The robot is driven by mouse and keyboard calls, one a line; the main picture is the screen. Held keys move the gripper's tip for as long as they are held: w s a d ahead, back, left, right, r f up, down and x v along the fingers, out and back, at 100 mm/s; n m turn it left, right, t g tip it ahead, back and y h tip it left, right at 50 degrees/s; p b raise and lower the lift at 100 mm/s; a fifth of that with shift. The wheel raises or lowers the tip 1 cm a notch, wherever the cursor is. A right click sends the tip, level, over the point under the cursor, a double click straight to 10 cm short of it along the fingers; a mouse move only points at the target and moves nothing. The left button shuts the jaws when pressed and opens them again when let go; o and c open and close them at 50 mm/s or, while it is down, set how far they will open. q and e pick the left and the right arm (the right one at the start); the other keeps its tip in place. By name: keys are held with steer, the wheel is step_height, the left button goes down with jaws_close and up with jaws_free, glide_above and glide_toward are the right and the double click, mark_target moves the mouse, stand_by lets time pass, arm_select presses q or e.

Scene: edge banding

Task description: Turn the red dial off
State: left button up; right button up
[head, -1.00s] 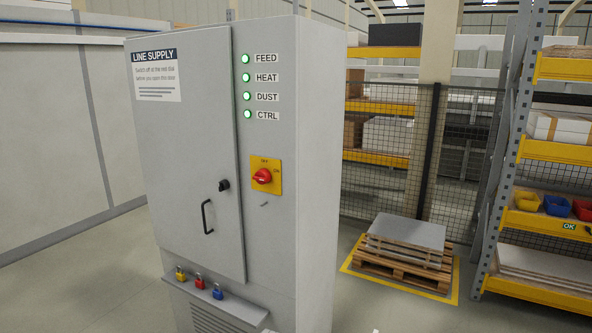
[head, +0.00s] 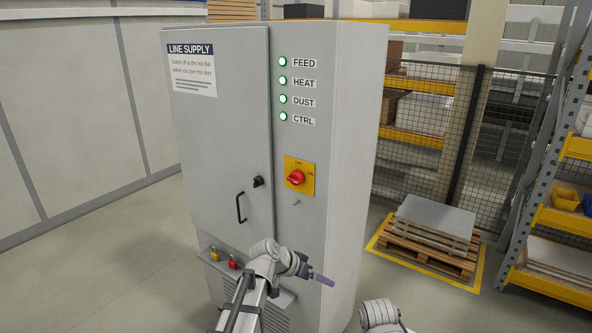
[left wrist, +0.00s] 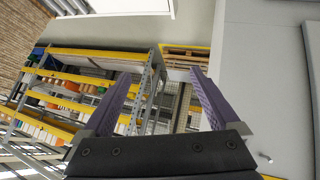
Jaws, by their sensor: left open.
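The red dial (head: 296,177) sits on a yellow plate (head: 306,190) marked OFF at the top and ON at the right, on the grey cabinet's front (head: 345,120). Its handle lies roughly sideways, toward ON. My left gripper (head: 322,279) is below the dial and a little right of it, apart from it. In the left wrist view my left gripper (left wrist: 160,88) has its two purple fingers spread, with nothing between them. The dial does not show clearly there. Part of my right arm shows at the bottom edge; its gripper is out of frame.
Four-label lamps FEED to CTRL (head: 283,90) glow green. The cabinet door (head: 225,140) is closed, with a black handle (head: 239,208). A small peg (head: 296,203) sits under the dial. A pallet (head: 425,250) stands right.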

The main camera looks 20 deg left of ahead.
arm_select(q)
steer(key=w+a+r+t+h, duration=0.2)
steer(key=w+a+r+t, duration=0.2)
steer(key=w+r, duration=0.45)
steer(key=t+y, duration=0.2)
steer(key=t, duration=0.5)
glide_toward(292, 182)
steer(key=w, duration=0.3)
steer(key=shift+d+x, duration=0.25)
steer(key=shift+x, duration=1.8)
steer(key=shift+d+x, duration=0.2)
steer(key=shift+x, duration=1.8)
steer(key=shift+s, duration=0.2)
steer(key=shift+n, duration=0.3)
steer(key=c, duration=1.4)
